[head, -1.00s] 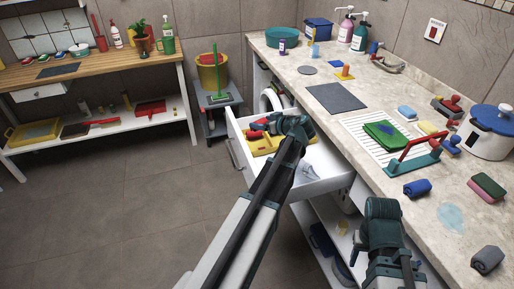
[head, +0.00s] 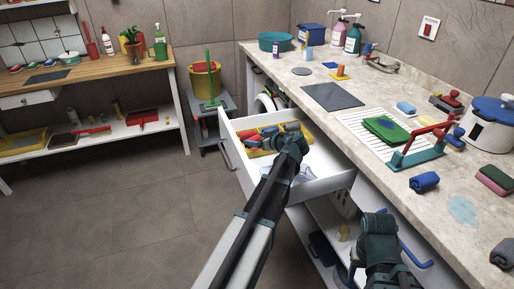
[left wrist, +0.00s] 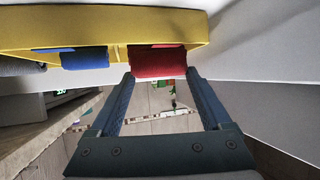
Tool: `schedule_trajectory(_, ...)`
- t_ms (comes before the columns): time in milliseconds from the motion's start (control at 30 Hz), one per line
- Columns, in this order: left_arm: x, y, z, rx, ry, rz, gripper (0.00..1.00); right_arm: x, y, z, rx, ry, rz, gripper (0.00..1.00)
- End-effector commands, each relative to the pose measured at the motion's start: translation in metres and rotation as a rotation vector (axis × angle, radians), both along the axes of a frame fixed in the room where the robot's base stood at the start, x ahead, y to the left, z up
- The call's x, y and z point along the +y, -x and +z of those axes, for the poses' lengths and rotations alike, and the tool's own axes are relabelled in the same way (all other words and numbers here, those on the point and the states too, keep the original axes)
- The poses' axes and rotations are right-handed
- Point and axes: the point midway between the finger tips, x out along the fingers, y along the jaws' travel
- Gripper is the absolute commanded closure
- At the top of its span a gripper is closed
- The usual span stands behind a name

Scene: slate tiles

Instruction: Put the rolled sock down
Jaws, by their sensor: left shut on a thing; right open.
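My left gripper (head: 288,145) reaches into the open white drawer (head: 325,184), at the near side of a yellow divided tray (head: 263,151). In the left wrist view its two fingers (left wrist: 160,76) are shut on a red rolled sock (left wrist: 158,62). That sock lines up with the tray's row of compartments (left wrist: 110,20). A blue roll (left wrist: 84,58) sits beside it, past a divider. I cannot tell whether the red sock touches the tray floor. In the head view the gripper partly hides the tray. My right gripper (head: 379,224) is open and empty, in front of the counter.
A shelf lies below the drawer. The floor on the left is clear.

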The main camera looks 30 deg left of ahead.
Motion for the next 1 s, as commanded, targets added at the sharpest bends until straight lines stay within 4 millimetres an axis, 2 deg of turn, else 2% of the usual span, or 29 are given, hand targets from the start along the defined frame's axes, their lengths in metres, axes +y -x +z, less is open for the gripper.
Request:
schedule_trajectory(33, 0.000, 0.000, -0.014, 0.000, 0.000, 0.000, 0.70, 0.000, 0.000, -0.014, 0.000, 0.000, 0.000, 0.50)
schedule_trajectory(100, 0.000, 0.000, -0.020, 0.000, 0.000, 0.000, 0.70, 0.000, 0.000, -0.020, 0.000, 0.000, 0.000, 0.50)
schedule_trajectory(567, 0.000, 0.000, -0.024, 0.000, 0.000, 0.000, 0.70, 0.000, 0.000, -0.024, 0.000, 0.000, 0.000, 0.50)
schedule_trajectory(600, 0.000, 0.000, -0.022, 0.000, 0.000, 0.000, 0.11, 0.000, 0.000, -0.022, 0.000, 0.000, 0.000, 0.50)
schedule_trajectory(667, 0.000, 0.000, -0.022, 0.000, 0.000, 0.000, 0.00, 0.000, 0.000, -0.022, 0.000, 0.000, 0.000, 0.50)
schedule_trajectory(1000, 0.000, 0.000, -0.017, 0.000, 0.000, 0.000, 0.00, 0.000, 0.000, -0.017, 0.000, 0.000, 0.000, 0.50)
